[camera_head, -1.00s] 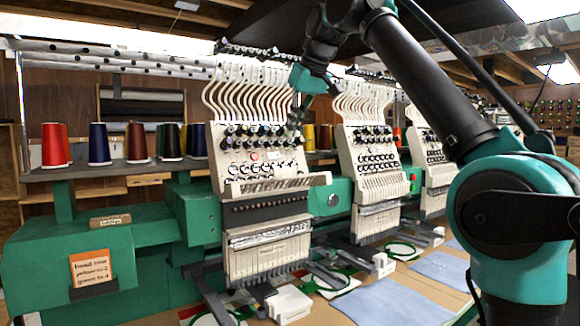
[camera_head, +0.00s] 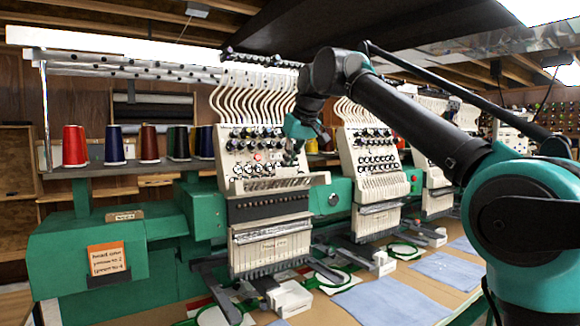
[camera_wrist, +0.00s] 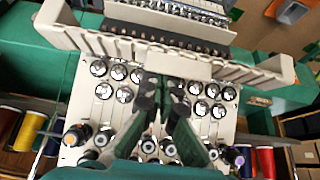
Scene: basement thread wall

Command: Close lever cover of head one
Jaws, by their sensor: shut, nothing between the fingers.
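Head one (camera_head: 268,170) is the nearest embroidery head, a cream block with rows of dark and chrome knobs on its face. Its lever cover (camera_head: 284,183) is a cream flap that juts out toward me like a shelf below the knobs, so it stands open. In the wrist view the cover (camera_wrist: 165,52) crosses the upper part as a wide cream tray with raised ends. My gripper (camera_head: 293,157) is in front of the knob rows, just above the cover. In the wrist view my gripper (camera_wrist: 163,98) is shut and empty, its tips between the knob groups beside the cover's edge. Contact cannot be told.
A second head (camera_head: 369,165) stands close to the right, with further heads beyond. Thread cones (camera_head: 75,147) stand on a shelf at left. An orange note (camera_head: 106,259) is on the green machine body. Hoops and blue cloth (camera_head: 388,300) lie on the table below.

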